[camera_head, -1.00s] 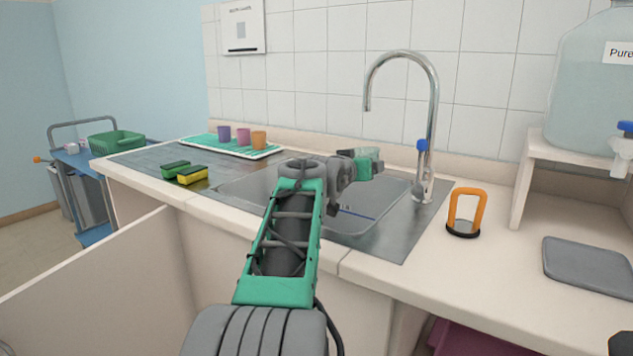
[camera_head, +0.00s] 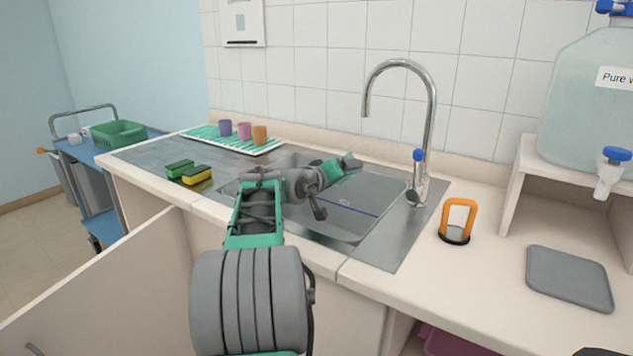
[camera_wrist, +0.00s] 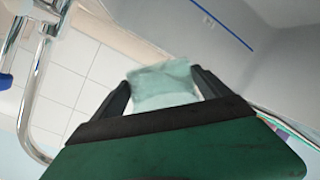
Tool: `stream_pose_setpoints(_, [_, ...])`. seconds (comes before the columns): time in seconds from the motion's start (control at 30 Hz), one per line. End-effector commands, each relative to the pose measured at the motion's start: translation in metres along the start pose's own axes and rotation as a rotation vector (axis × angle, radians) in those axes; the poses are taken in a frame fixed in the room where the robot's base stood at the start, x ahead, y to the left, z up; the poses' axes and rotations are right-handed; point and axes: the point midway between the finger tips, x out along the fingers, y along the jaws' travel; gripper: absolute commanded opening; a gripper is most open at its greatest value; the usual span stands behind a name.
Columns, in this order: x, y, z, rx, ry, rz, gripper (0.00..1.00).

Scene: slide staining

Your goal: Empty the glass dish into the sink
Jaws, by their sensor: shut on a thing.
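My gripper (camera_head: 343,164) is over the far part of the sink (camera_head: 372,190), left of the tap. In the wrist view my gripper (camera_wrist: 160,82) is shut on the glass dish (camera_wrist: 163,86), a pale green, see-through piece between the two dark fingers. The wrist picture is rolled, with wall tiles low and the basin at upper right, so my gripper is turned over. Whether anything is left in the dish I cannot tell.
A chrome tap (camera_head: 430,120) rises behind the basin. Sponges (camera_head: 196,175) and a tray (camera_head: 262,149) with coloured cups are at left. An orange-handled tool (camera_head: 459,220), a grey slab (camera_head: 569,278) and a large water bottle (camera_head: 598,110) are at right.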

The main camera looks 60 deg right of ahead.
Motion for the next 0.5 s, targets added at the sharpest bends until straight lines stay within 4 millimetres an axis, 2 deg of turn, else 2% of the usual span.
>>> stream_pose_setpoints(0.5, [0.0002,-0.0041,-0.0019,-0.107,-0.02,0.021,0.35])
